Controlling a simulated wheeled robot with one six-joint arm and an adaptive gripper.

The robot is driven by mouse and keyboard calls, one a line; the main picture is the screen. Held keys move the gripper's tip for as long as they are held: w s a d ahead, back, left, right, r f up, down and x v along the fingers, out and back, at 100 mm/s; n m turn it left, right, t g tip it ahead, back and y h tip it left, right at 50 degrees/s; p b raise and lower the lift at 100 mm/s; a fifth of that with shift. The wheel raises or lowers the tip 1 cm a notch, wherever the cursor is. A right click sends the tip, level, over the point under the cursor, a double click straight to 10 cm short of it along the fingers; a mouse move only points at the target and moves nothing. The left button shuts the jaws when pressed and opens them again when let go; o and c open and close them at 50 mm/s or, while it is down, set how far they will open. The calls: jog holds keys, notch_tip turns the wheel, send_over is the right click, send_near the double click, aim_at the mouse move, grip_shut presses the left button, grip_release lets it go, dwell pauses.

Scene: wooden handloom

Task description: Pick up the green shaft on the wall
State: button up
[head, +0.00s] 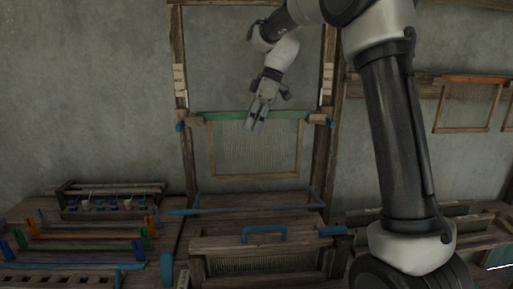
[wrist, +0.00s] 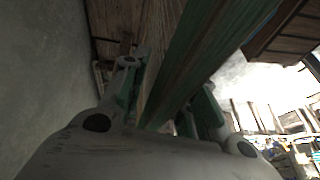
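The green shaft (head: 222,115) is a long thin bar lying level across the upper part of the wooden loom frame, in front of the wall. Its ends meet wooden blocks at the frame's posts. My gripper (head: 256,117) points down at the middle of the shaft and covers part of it. In the wrist view the shaft (wrist: 205,55) runs between the two fingers of my gripper (wrist: 167,92), showing a green face and a brown face. The fingers stand apart on either side of it. Whether they press on it cannot be told.
A framed mesh of threads (head: 256,160) hangs below the shaft. A blue handle (head: 264,231) sits on the loom's lower front beam. A rack with coloured ends (head: 85,235) stands at left. Another orange-topped frame (head: 470,103) hangs at right. The wall at upper left is bare.

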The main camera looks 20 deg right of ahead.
jog(key=shift+a+f, duration=0.25)
jog(key=shift+f, duration=0.65)
grip_shut()
